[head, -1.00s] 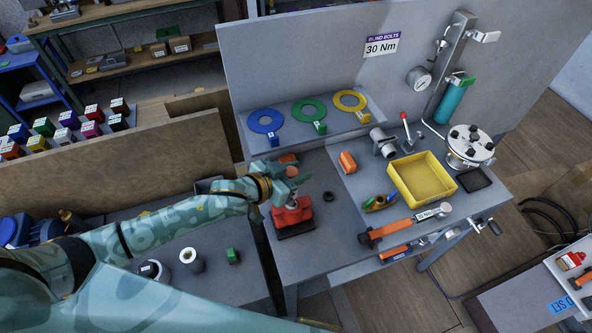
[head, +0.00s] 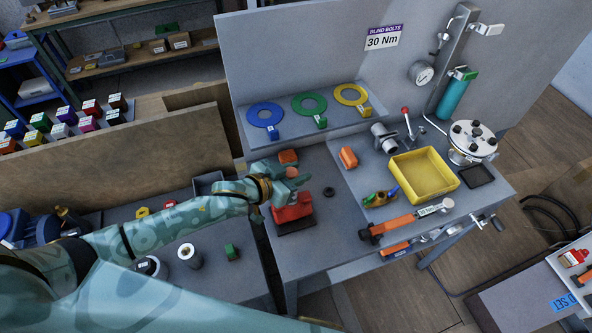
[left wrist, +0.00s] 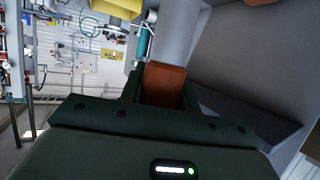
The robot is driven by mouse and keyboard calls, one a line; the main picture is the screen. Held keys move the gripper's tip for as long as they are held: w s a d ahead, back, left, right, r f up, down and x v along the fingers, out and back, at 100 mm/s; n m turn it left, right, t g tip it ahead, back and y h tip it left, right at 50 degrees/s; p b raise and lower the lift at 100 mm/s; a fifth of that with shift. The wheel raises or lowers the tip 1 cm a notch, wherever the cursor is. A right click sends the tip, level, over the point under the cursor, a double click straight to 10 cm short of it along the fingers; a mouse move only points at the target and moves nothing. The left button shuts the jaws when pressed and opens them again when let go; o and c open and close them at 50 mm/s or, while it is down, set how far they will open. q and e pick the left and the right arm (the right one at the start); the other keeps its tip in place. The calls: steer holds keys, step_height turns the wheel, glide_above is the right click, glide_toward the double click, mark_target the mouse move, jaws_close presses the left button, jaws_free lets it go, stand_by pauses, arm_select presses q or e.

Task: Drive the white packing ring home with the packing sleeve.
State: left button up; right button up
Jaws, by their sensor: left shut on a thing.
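My left gripper (head: 284,180) is over the left part of the bench, just above or against a red valve body (head: 293,208) on a dark base. It is shut on an orange-brown piece (left wrist: 164,84), which stands between the fingers in the left wrist view. I cannot tell whether this piece is the packing sleeve, or whether it touches the red body. The gripper hides the top of the red body. I cannot make out the white packing ring there. My right gripper is not in view.
An orange block (head: 288,157) lies behind the gripper and another (head: 348,157) to its right. A small dark ring (head: 329,192) lies right of the red body. A yellow tray (head: 424,175) and an orange-handled tool (head: 405,222) are further right. An upright panel (head: 300,55) closes the back.

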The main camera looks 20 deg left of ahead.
arm_select(q)
steer(key=shift+f+b, duration=1)
steer(key=shift+f, duration=0.75)
steer(key=shift+r, duration=0.15)
steer(key=shift+r+p, duration=1.45)
steer(key=shift+p, duration=0.5)
steer(key=shift+r, duration=0.15)
steer(key=shift+r+p, duration=2.4)
steer(key=shift+p, duration=0.4)
steer(key=shift+f, duration=0.1)
